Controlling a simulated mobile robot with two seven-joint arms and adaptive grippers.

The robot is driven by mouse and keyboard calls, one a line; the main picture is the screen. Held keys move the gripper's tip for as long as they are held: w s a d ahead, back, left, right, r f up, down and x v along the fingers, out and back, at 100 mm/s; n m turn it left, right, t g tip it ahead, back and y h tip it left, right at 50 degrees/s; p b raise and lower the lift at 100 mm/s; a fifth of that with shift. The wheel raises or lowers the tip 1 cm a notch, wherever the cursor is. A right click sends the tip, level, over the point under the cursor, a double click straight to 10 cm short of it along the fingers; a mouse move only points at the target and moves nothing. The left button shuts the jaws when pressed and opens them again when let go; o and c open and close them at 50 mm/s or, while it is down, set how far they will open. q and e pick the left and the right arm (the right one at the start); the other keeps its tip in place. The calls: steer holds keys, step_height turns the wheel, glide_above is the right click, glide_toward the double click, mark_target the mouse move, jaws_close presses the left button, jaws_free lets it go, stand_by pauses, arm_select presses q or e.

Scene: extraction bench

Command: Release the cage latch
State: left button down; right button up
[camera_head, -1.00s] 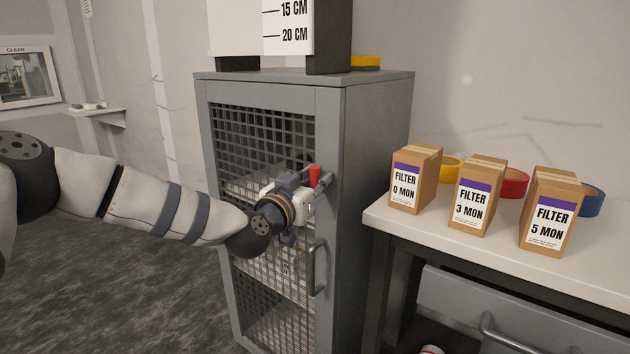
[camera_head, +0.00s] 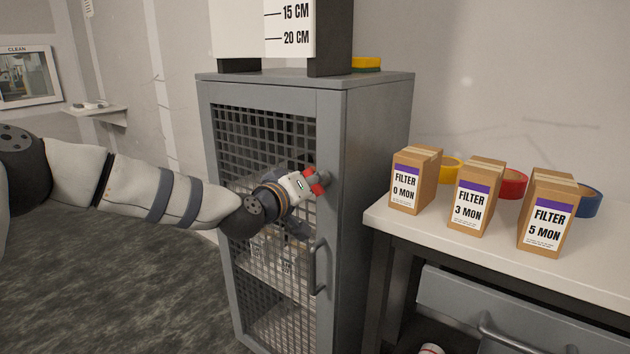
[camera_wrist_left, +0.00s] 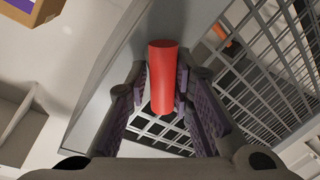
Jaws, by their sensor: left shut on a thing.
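The grey cage (camera_head: 365,190) with a mesh door (camera_head: 262,140) stands in the middle of the head view, its door closed. The red latch handle (camera_head: 318,183) is at the door's right edge, above the door's grey pull bar (camera_head: 317,268). My left gripper (camera_head: 313,185) is at the latch, its arm reaching from the left. In the left wrist view the red handle (camera_wrist_left: 163,75) lies between the two fingers of my left gripper (camera_wrist_left: 162,95), which is shut on it. In the head view the gripper partly hides the handle. My right gripper is not in view.
A white-topped bench (camera_head: 400,222) stands right of the cage. It carries three filter boxes (camera_head: 415,180) and tape rolls (camera_head: 513,184). Floor at lower left is clear.

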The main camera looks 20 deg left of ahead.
arm_select(q)
steer(key=n, duration=0.2)
steer(key=f+n, duration=0.1)
steer(key=n, duration=0.1)
steer(key=shift+a+g+h+b, duration=0.3)
steer(key=shift+a+b, duration=0.05)
steer(key=shift+b, duration=0.05)
steer(key=n, duration=0.1)
steer(key=n+b, duration=0.1)
steer(key=shift+f+n+h, duration=0.2)
steer(key=shift+n+h, duration=0.2)
steer(key=shift+f+n+g+h+b, duration=0.1)
steer(key=shift+n+g+h+b, duration=0.35)
steer(key=shift+n, duration=0.45)
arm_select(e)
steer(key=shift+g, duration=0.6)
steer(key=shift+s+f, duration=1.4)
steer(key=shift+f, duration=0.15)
arm_select(q)
steer(key=shift+d, duration=0.1)
steer(key=c, duration=1.5)
jaws_free()
steer(key=shift+o, duration=0.2)
steer(key=shift+w, duration=0.1)
